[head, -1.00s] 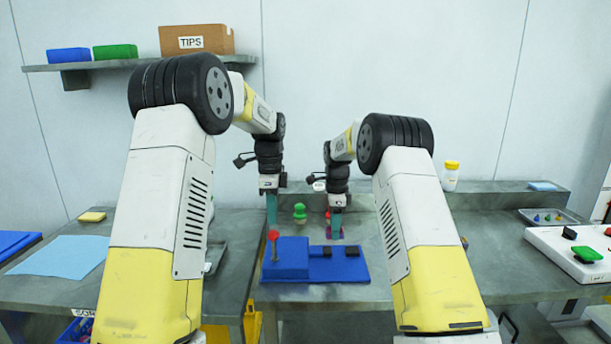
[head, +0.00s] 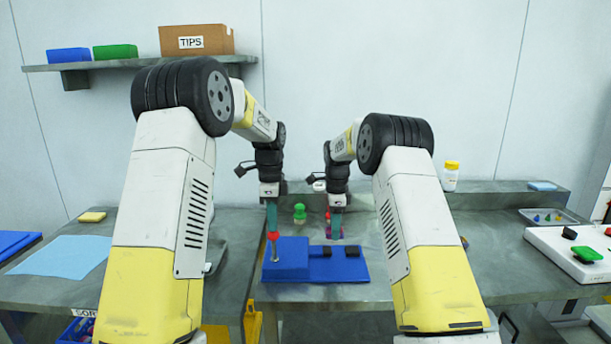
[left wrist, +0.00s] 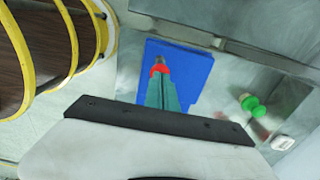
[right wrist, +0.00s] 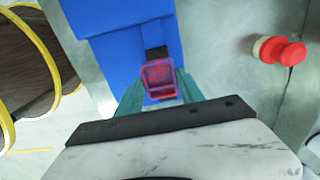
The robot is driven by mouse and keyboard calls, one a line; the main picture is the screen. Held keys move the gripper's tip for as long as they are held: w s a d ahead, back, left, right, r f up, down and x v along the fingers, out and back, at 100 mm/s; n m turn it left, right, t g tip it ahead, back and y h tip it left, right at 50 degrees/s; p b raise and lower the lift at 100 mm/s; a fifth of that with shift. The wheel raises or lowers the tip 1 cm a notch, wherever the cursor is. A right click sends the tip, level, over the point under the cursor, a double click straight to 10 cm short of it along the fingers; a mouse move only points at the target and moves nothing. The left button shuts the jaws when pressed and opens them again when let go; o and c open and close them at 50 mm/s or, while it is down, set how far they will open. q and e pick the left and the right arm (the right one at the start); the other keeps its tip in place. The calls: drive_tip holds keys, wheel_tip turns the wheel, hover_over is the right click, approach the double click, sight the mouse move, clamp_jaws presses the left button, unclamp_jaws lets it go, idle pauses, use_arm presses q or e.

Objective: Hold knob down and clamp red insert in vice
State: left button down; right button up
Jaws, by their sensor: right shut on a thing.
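The blue vice (head: 292,262) lies on the metal bench, with a red knob (head: 273,237) on a metal stem at its left and two black blocks on its right part. My left gripper (head: 272,218) points down with its fingers together, tips at the top of the knob; the knob also shows at the tips in the left wrist view (left wrist: 160,68). Exact contact is hard to see. My right gripper (head: 336,228) is shut on the red insert (right wrist: 160,80), behind the vice's right part in the head view. The insert's lower end is unclear.
A green knobbed piece (head: 300,213) stands behind the vice, between my grippers. A red mushroom-shaped piece (right wrist: 280,52) shows at the right of the right wrist view. A white panel with buttons (head: 570,250) is far right.

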use_arm(q)
drive_tip(key=shift+f, duration=2.95)
use_arm(e)
drive_tip(key=shift+f, duration=0.15)
hover_over(333, 253)
drive_tip(key=shift+d+f, duration=0.1)
drive_tip(key=shift+f, duration=2.15)
drive_tip(key=shift+f, duration=0.2)
drive_tip(key=shift+f, duration=0.75)
drive_tip(key=o, duration=1.9)
